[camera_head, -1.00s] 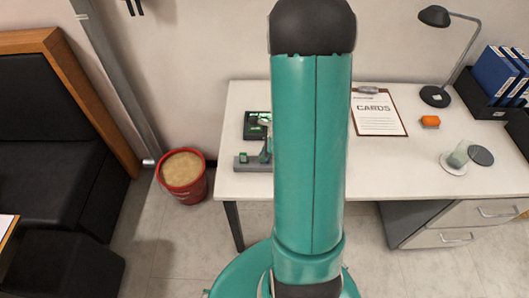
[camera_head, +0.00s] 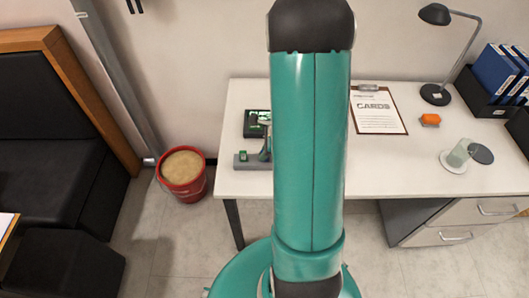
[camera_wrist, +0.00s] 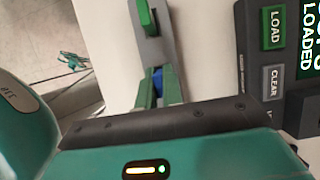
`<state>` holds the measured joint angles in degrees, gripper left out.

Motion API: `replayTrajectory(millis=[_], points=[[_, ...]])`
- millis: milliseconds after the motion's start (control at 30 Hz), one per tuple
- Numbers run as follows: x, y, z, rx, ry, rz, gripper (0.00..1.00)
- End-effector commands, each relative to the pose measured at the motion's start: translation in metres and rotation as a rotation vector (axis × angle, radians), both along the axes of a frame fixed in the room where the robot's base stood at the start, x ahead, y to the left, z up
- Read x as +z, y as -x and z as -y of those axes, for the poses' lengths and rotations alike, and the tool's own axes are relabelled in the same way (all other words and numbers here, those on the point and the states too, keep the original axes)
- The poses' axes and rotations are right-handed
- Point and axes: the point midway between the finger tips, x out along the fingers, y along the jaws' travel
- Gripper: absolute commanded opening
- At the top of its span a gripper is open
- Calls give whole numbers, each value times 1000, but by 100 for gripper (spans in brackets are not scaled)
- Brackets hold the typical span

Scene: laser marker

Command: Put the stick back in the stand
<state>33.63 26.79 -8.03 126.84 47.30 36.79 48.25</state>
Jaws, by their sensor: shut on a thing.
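My gripper (camera_wrist: 158,92) shows in the wrist view with its two green fingers close together around a small blue piece (camera_wrist: 157,80), which seems to be the stick; most of it is hidden. Beyond the fingertips is a grey strip with a green block (camera_wrist: 145,12), perhaps the stand; I cannot tell whether the stick touches it. In the head view a low grey base (camera_head: 246,166) with a small green block sits at the desk's left front edge, with an upright part beside it.
A dark panel with LOAD and CLEAR buttons (camera_wrist: 272,53) is at right in the wrist view. On the white desk (camera_head: 400,165) are a clipboard (camera_head: 377,112), an orange item (camera_head: 430,120), a glass (camera_head: 459,153) and a lamp (camera_head: 436,94). A red bucket (camera_head: 184,190) stands left.

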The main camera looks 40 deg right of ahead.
Motion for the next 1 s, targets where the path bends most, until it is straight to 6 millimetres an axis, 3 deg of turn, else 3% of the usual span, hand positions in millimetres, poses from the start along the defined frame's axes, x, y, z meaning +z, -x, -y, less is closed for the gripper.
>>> replayTrajectory(millis=[367, 400, 500, 833, 1000], points=[[-3, 0, 0, 0, 0, 0, 0], [-3, 0, 0, 0, 0, 0, 16], [-3, 0, 0, 0, 0, 0, 33], [-1, 0, 1, 0, 1, 1, 33], [18, 4, 7, 0, 2, 4, 33]])
